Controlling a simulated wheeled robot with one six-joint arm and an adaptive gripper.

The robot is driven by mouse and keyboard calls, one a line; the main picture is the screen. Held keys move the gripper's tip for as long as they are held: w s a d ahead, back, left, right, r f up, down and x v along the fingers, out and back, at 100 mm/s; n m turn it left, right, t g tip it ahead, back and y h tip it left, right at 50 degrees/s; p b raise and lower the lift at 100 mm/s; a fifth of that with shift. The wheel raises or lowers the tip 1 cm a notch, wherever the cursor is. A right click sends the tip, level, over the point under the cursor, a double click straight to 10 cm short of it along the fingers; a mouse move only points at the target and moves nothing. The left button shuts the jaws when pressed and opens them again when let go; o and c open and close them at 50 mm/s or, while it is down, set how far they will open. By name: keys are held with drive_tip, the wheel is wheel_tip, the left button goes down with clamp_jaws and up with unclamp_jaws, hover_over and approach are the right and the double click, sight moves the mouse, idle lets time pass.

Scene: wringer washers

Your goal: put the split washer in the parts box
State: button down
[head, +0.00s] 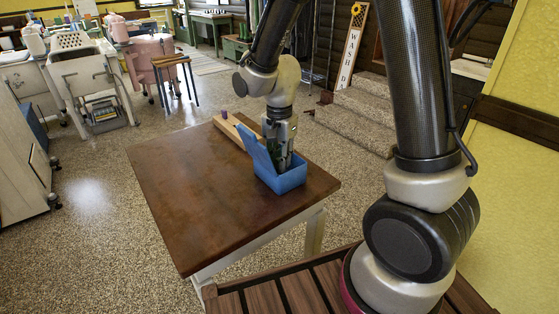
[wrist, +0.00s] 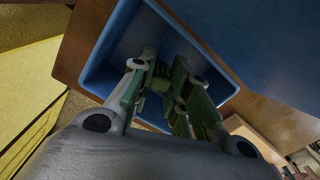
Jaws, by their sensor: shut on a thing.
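The blue parts box (head: 286,183) stands open on the brown table, its lid (head: 257,152) tilted up on the left side. My gripper (head: 284,166) points down into the box, with its fingertips below the rim. In the wrist view the box (wrist: 97,72) surrounds the green and grey fingers (wrist: 163,92), and the lid (wrist: 240,38) spreads to the upper right. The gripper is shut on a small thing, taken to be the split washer. The fingers hide it and I cannot make out its shape.
A wooden board (head: 232,130) with a small purple piece (head: 224,114) lies behind the box near the table's back edge. The left and front of the brown table (head: 200,205) are clear. Carpeted steps (head: 360,115) rise beyond the table. Wringer washers (head: 88,82) stand at the far left.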

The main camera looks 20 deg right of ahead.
drive_tip(key=shift+f, duration=0.2)
drive_tip(key=c, duration=1.4)
unclamp_jaws()
drive_tip(key=shift+o, duration=0.2)
wheel_tip(320, 180, up, 12)
drive_tip(key=f, duration=0.1)
drive_tip(key=s+d+r+n+t, duration=0.2)
drive_tip(key=s+d+r+n, duration=0.3)
drive_tip(key=s+d, duration=0.2)
drive_tip(key=s+d+r+n+t, duration=0.2)
drive_tip(key=s+d+r+n, duration=0.3)
drive_tip(key=s+d, duration=0.3)
drive_tip(key=s, duration=0.4)
